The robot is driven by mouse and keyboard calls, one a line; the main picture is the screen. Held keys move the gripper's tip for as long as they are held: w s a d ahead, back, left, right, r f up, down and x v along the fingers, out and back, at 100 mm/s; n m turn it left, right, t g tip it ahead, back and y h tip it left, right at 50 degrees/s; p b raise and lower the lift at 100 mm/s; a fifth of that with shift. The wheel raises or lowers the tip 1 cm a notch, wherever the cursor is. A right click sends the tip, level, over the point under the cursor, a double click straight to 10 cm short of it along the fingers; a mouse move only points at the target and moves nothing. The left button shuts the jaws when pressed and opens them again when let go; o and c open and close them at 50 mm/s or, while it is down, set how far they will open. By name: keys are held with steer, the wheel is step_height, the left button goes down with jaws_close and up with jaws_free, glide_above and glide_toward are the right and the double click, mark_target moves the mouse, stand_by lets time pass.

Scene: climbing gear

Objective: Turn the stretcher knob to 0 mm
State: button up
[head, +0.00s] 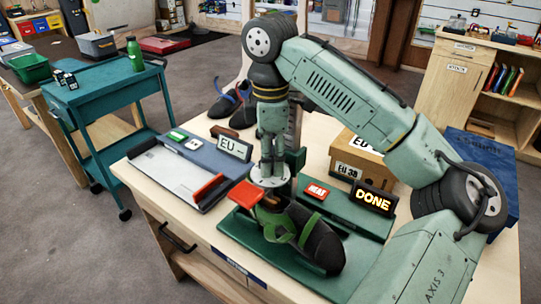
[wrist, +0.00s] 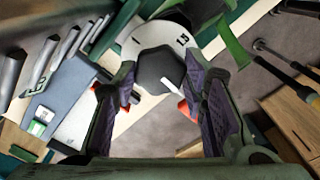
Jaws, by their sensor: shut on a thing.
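The stretcher's knob (wrist: 158,68) is dark and many-sided, with a white pointer line on its lower right side in the wrist view. It sits over a round white dial (wrist: 122,28), whose "15" mark shows at the upper right. Other dial marks are hidden or too small to read. My gripper (wrist: 160,84) is shut on the knob, one finger on each side. In the head view my gripper (head: 271,158) points straight down above the white dial (head: 271,177). The black climbing shoe (head: 322,248) with green straps is on the green stretcher base (head: 240,229) just in front.
A lit "DONE" sign (head: 374,199) and a red "HEAT" button (head: 317,191) are right of the knob. A measuring device with an "EU –" display (head: 234,147) lies left. A teal cart (head: 105,88) is at the left.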

steer(key=shift+n, duration=0.3)
steer(key=o, duration=1.2)
steer(key=shift+c, duration=0.2)
steer(key=shift+r, duration=0.1)
step_height(320, 180, up, 12)
steer(key=shift+s, duration=0.1)
